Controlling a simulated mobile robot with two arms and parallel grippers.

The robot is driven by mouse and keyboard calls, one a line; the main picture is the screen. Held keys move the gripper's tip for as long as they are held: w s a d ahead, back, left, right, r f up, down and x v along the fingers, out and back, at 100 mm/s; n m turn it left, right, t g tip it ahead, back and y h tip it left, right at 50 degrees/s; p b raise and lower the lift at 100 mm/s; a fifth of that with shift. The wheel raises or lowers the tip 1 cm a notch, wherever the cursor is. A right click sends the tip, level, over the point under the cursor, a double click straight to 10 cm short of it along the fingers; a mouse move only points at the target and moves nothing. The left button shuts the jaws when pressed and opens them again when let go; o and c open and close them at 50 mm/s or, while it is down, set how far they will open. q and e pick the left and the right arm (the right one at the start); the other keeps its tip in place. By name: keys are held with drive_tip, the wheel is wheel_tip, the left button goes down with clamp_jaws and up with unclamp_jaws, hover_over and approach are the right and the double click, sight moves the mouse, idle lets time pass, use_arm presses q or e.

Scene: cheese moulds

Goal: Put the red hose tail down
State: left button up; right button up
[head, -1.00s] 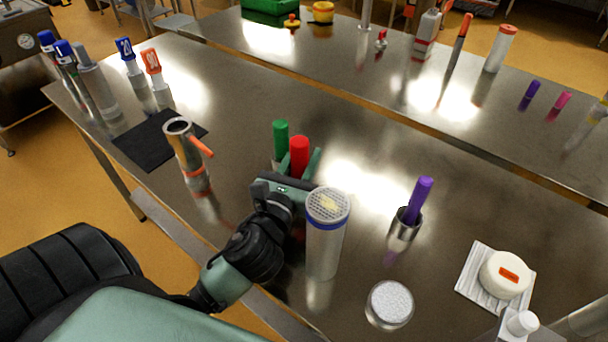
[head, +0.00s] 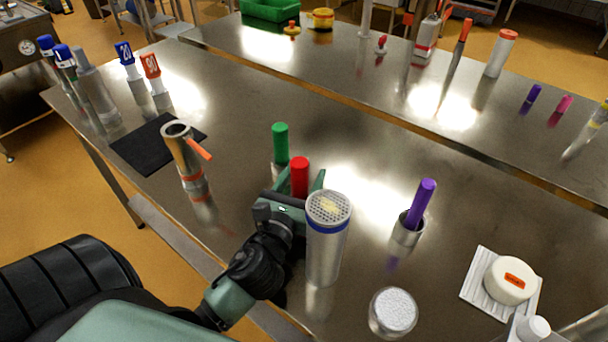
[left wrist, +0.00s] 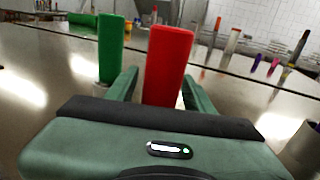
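The red hose tail (head: 299,178) stands upright between the fingers of my left gripper (head: 303,186). It also shows in the left wrist view (left wrist: 167,66), with a narrow gap beside the left finger. The fingers of my left gripper (left wrist: 160,86) are spread around it and look open. Its lower end is hidden behind the gripper, so its contact with the table is not visible. The green hose tail (head: 280,142) stands just behind it, to the left. My right gripper is not in view.
A purple rod in a metal cup (head: 421,204) is further right. A metal vessel with an orange handle (head: 181,155) and a black mat (head: 150,148) lie left. The table behind the hose tails is clear.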

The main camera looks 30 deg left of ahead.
sight(297, 192)
use_arm(q)
drive_tip(key=shift+r, duration=0.25)
drive_tip(key=v, duration=0.2)
drive_tip(key=b+v, duration=0.1)
drive_tip(key=v, duration=0.2)
drive_tip(key=b+v, duration=0.1)
drive_tip(key=v, duration=0.2)
drive_tip(key=shift+s+f, duration=0.1)
drive_tip(key=shift+f, duration=0.3)
drive_tip(key=shift+s+d+r, duration=0.15)
drive_tip(key=shift+s+r, duration=0.05)
drive_tip(key=shift+s, duration=0.4)
drive_tip(key=shift+s+d+r, duration=0.1)
drive_tip(key=shift+s+r, duration=0.15)
drive_tip(key=shift+s, duration=0.3)
drive_tip(key=shift+s+d+f+p, duration=0.1)
drive_tip(key=shift+s+d+p, duration=0.15)
drive_tip(key=shift+s+p, duration=0.35)
